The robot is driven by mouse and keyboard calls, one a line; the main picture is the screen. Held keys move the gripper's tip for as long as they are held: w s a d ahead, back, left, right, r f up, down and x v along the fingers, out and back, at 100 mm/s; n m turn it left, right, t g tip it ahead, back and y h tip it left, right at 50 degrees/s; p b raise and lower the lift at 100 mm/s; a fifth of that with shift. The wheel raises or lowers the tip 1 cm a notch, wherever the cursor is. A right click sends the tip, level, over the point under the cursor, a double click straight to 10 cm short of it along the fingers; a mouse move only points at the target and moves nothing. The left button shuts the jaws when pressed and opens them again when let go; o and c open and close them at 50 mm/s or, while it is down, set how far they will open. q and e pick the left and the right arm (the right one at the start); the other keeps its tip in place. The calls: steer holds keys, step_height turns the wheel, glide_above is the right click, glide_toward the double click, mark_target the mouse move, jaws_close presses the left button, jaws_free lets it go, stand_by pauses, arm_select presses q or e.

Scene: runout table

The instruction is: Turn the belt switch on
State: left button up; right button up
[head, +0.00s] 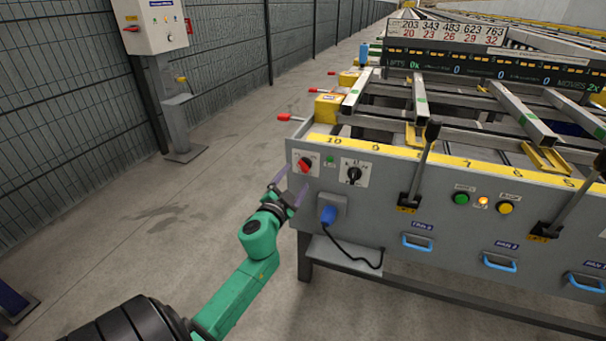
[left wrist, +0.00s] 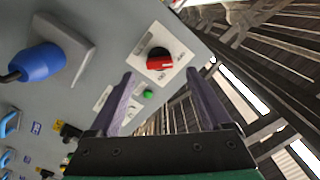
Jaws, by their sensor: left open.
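A red rotary switch (head: 305,165) on a white plate is at the left end of the grey front panel (head: 390,205). A black rotary switch (head: 354,174) on its own white plate is to its right. I cannot read which plate is the belt switch's. My left gripper (head: 292,184) is open and empty just in front of the red switch, slightly below it. In the left wrist view the red switch (left wrist: 160,60) lies ahead, between the lines of the two fingers, apparently untouched. My right gripper is not in view.
A blue plug (head: 328,214) with a black cable sits below the switches. A small green light (head: 330,160) is between them. Black levers (head: 424,160) stand farther right. A red-tipped rod (head: 285,117) juts out at the table's left side.

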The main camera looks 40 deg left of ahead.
mark_target(302, 169)
arm_select(q)
steer(key=x, duration=0.5)
steer(key=shift+w+b, duration=0.3)
jaws_close()
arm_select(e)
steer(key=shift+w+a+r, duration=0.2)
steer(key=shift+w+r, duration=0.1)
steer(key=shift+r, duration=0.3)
